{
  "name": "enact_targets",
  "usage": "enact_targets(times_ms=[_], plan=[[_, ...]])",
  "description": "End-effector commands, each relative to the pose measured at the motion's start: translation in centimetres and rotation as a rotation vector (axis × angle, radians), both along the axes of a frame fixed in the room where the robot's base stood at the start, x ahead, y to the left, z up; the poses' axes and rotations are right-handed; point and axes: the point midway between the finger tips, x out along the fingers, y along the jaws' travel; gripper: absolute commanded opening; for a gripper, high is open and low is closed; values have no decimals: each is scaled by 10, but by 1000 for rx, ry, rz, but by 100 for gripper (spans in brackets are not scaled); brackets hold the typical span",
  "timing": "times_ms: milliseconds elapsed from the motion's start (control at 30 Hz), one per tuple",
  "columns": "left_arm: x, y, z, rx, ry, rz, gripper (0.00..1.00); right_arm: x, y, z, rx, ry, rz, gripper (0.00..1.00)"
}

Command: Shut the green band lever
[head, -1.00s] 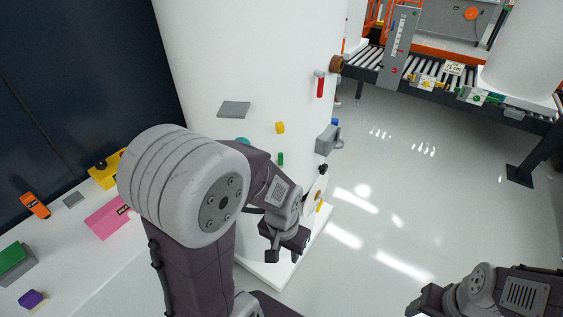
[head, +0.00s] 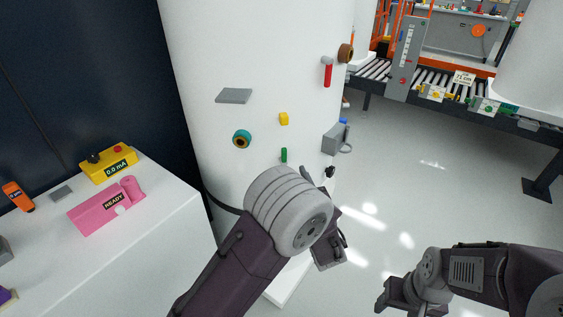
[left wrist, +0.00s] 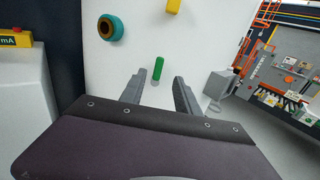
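The green band lever (head: 284,154) is a small upright green handle on the side of the white tank (head: 260,50). In the left wrist view the green lever (left wrist: 158,68) stands ahead, between and beyond my two fingertips. My left gripper (left wrist: 160,82) is open and empty, its fingers spread and pointing toward the tank. In the head view my left arm's rounded joint hides most of the left gripper, just below the lever. My right gripper (head: 384,304) is low at the right, away from the tank; its finger gap is not clear.
Around the lever are a teal ring fitting (head: 242,139), a yellow block (head: 284,119), a grey box (head: 333,138), a red handle (head: 327,74) and a grey shelf (head: 234,96). A white bench (head: 150,235) with a pink READY device (head: 100,212) stands left. Open floor lies right.

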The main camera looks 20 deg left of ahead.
Motion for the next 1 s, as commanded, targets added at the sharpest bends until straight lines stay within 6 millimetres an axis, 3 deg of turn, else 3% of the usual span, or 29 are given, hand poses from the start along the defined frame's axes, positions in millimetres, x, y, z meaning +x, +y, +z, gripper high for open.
enact_targets(times_ms=[400, 767, 900, 933, 1000], plan=[[66, 40, 0, -2, 1, 6, 38, 0, 0, 3, 0, 0, 0, 60], [76, 46, 1, -1, 2, 4, 38, 0, 0, 3, 0, 0, 0, 60], [76, 46, 1, -2, 1, 4, 5, 0, 0, 3, 0, 0, 0, 60], [76, 46, 1, -2, 1, 4, 0, 0, 0, 3, 0, 0, 0, 60], [75, 45, 1, -2, 1, 4, 0, 0, 0, 3, 0, 0, 0, 60]])
